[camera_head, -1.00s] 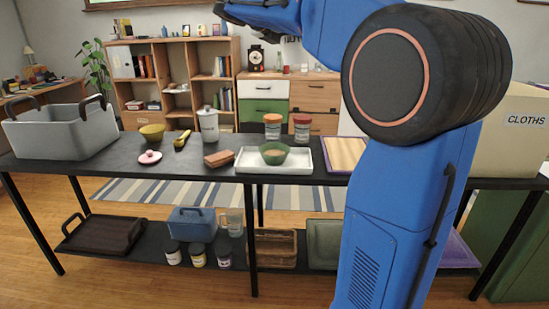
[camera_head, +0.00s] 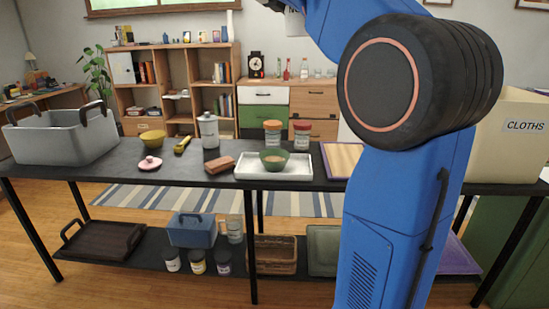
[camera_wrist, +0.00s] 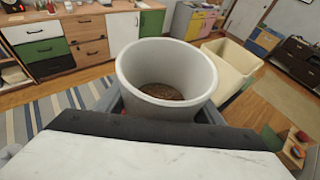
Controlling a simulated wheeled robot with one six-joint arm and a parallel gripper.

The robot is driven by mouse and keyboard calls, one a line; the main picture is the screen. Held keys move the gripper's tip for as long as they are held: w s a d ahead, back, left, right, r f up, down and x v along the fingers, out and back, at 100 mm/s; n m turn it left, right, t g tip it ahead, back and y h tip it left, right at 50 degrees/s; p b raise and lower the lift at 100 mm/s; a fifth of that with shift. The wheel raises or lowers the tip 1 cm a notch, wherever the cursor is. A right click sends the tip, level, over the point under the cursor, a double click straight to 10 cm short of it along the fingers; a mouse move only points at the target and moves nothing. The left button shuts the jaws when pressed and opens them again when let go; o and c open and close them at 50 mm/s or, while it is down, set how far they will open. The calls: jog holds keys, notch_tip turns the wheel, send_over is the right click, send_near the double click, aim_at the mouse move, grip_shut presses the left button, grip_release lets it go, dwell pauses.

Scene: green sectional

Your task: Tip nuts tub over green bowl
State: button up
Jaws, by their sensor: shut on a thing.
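The nuts tub (camera_wrist: 160,56) is a pale round tub, seen from above its open rim in the wrist view. Brown contents lie at its bottom. My gripper (camera_wrist: 162,111) is shut on it, with grey jaw parts at its sides. The green bowl (camera_head: 273,165) stands upright on a white tray (camera_head: 246,172), below the tub and slightly left.
On the dark table (camera_head: 200,180), a brick-like brown block (camera_head: 220,164) lies left of the tray, near a lidded pale canister (camera_head: 208,130). Two jars (camera_head: 272,133) stand behind the tray. A striped board (camera_head: 341,160) is at its right, and a grey basket (camera_head: 62,138) at far left.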

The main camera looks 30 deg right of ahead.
jog(key=shift+s+d+r, duration=0.15)
jog(key=shift+s+r, duration=0.5)
jog(key=shift+r, duration=0.05)
jog(key=shift+r, duration=1.95)
